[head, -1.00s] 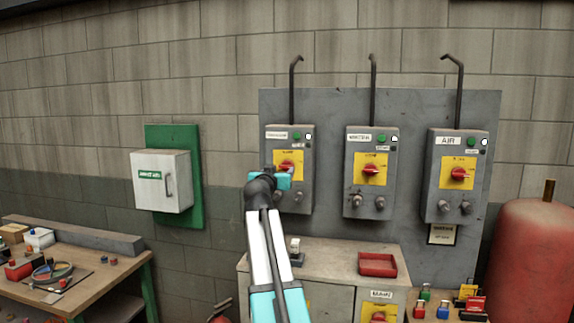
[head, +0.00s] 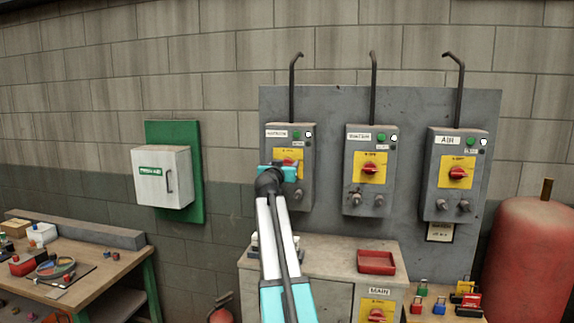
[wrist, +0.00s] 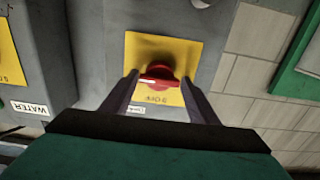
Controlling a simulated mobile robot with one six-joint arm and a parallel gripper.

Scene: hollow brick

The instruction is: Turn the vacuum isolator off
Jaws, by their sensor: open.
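The vacuum isolator (head: 300,190) is the leftmost grey box on the wall panel. Its yellow plate and red rotary knob (head: 290,160) are partly covered by my gripper (head: 283,172) in the head view. In the wrist view the picture is upside down, and the red knob (wrist: 158,82) stands on the yellow plate (wrist: 185,50) with its white mark lying roughly sideways. My gripper (wrist: 160,88) is open, with one fingertip on each side of the knob. I cannot tell whether the fingers touch it.
The water isolator (head: 371,190) and air isolator (head: 455,195) hang to the right, each with a red knob. Below is a grey cabinet with a red tray (head: 376,262). A first-aid box (head: 162,178) hangs left. A red tank (head: 530,250) stands far right.

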